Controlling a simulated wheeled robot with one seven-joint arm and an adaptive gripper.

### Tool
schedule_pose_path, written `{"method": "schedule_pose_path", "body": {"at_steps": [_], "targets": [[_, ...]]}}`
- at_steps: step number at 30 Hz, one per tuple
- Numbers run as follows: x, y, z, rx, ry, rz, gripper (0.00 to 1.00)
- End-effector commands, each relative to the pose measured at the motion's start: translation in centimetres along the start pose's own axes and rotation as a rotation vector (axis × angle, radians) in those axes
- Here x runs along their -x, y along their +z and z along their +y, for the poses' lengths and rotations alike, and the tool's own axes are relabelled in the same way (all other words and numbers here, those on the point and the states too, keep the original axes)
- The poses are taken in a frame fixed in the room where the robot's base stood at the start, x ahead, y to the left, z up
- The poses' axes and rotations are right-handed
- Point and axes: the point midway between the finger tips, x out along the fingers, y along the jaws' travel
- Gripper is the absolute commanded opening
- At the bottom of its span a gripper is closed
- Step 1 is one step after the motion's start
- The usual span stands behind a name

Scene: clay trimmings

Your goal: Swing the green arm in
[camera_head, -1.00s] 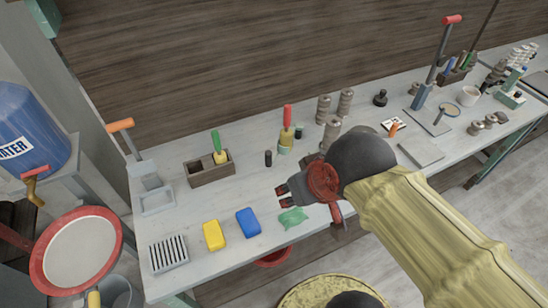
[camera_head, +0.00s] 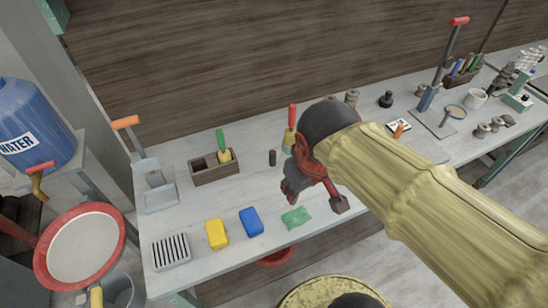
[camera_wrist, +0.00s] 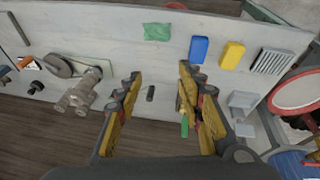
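No part is clearly a swinging green arm. A small green device (camera_head: 517,97) with an upright part stands at the far right of the bench in the head view; its details are too small to tell. In the wrist view, a round grey disc sits on a pale green-edged plate (camera_wrist: 97,68) at the left. My gripper (camera_head: 290,190) is over the middle of the bench, partly hidden by my arm. In the wrist view my gripper (camera_wrist: 160,70) is open, its fingers wide apart with nothing between the tips. A small dark cylinder (camera_wrist: 151,93) shows beyond, between the fingers.
The bench (camera_head: 190,215) holds a green cloth (camera_head: 297,217), blue block (camera_head: 250,222), yellow block (camera_head: 217,234), slatted grey rack (camera_head: 172,251) and wooden box (camera_head: 215,176). Tall red-handled lever (camera_head: 446,65) stands at right. A blue water barrel (camera_head: 35,125) is at left.

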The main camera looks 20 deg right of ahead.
Motion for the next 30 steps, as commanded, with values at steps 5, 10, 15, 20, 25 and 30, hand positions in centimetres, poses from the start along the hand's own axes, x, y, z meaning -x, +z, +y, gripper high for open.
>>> {"method": "schedule_pose_path", "body": {"at_steps": [5, 10, 15, 20, 25, 30], "targets": [[-3.4, -1.9, 1.5, 0.215, 0.089, -0.213, 0.38], [-6.5, -4.1, 3.0, 0.418, 0.183, -0.401, 0.38], [-9.9, -6.8, 3.9, 0.621, 0.283, -0.584, 0.38], [-13.3, -9.7, 4.2, 0.808, 0.387, -0.75, 0.38], [-17.4, -12.8, 3.6, 1.0, 0.51, -0.917, 0.38], [-21.9, -15.8, 2.0, 1.186, 0.648, -1.076, 0.38]]}}
